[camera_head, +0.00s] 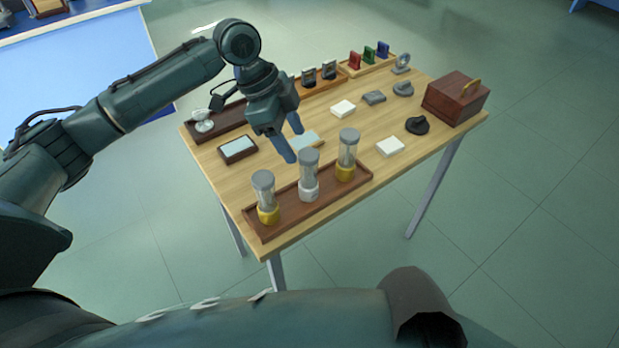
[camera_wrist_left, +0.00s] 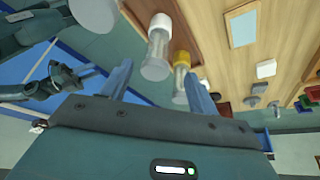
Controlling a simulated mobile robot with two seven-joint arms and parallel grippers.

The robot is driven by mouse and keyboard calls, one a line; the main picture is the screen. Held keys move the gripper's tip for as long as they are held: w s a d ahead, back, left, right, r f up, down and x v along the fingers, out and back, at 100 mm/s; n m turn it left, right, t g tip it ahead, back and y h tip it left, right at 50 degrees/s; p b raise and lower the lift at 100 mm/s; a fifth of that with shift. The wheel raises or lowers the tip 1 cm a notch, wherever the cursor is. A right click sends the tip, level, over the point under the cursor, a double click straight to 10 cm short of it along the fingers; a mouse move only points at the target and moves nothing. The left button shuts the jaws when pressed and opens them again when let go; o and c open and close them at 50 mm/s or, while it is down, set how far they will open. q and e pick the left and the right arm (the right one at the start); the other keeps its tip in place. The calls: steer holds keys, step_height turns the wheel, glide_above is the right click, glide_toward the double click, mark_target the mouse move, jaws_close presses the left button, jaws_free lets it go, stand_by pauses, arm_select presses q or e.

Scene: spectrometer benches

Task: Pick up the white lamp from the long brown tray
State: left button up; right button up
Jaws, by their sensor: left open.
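The white lamp (camera_head: 309,176) stands upright in the middle of the long brown tray (camera_head: 281,218), with a white base, clear tube and grey cap. A yellow-based lamp stands on each side of it, left (camera_head: 265,198) and right (camera_head: 347,156). My left gripper (camera_head: 292,140) is open and empty, fingers pointing down, above the table and a little up and left of the white lamp in the head view. In the left wrist view, the white lamp (camera_wrist_left: 158,48) appears beyond the gap between the open fingers (camera_wrist_left: 157,88), apart from them. My right gripper is not in view.
A small dark box with a pale top (camera_head: 238,149) and a pale blue pad (camera_head: 306,140) lie behind the tray. White blocks (camera_head: 390,147), a black round piece (camera_head: 417,125) and a wooden chest (camera_head: 455,98) are to the right. Trays with small pieces line the far edge.

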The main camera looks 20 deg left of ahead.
mark_target(305, 167)
arm_select(q)
steer(key=x, duration=0.8)
steer(key=shift+s+a, duration=0.15)
steer(key=shift+s, duration=0.1)
steer(key=c, duration=1.2)
